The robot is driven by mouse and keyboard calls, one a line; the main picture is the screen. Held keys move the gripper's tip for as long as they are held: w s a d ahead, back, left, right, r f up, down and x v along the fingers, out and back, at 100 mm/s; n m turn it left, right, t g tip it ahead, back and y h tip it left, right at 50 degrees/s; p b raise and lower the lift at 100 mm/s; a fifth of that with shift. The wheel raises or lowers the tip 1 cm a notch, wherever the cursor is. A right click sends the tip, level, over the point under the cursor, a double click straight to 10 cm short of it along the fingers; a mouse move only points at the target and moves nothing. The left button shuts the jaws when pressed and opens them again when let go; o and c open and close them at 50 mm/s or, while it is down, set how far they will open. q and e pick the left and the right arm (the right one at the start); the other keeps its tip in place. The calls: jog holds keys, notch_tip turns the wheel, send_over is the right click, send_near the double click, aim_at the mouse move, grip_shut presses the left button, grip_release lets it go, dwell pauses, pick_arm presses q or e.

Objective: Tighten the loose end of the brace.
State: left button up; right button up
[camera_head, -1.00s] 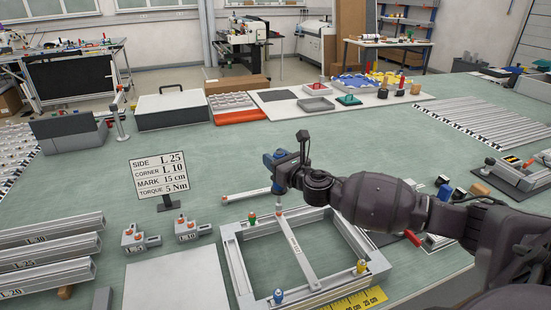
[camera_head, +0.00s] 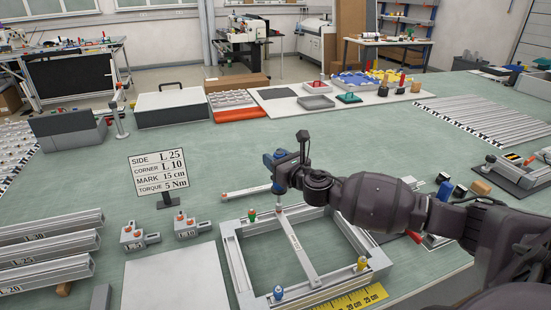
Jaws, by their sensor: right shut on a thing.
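The brace (camera_head: 301,253) is a light grey bar with a printed label. It lies across the inside of the square aluminium frame (camera_head: 238,270), from the far rail to the near rail. My right gripper (camera_head: 277,182) is above the brace's far end, shut on a blue tool (camera_head: 271,160) whose shaft points down to that end. Whether the tip touches a screw there is too small to tell. A sign (camera_head: 160,173) reads side L 25, corner L 10, mark 15 cm, torque 5 Nm. My left gripper does not show.
A yellow ruler (camera_head: 350,300) lies at the front. A loose bar (camera_head: 245,192) lies behind the frame. Corner brackets (camera_head: 186,229) and stacked profiles (camera_head: 50,250) are at left.

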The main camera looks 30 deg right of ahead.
jog(key=shift+f+b, duration=0.4)
jog(key=shift+f, duration=0.2)
jog(key=shift+s+f, duration=0.15)
jog(key=shift+f, duration=0.25)
dwell(1.2)
jog(key=shift+r, duration=0.15)
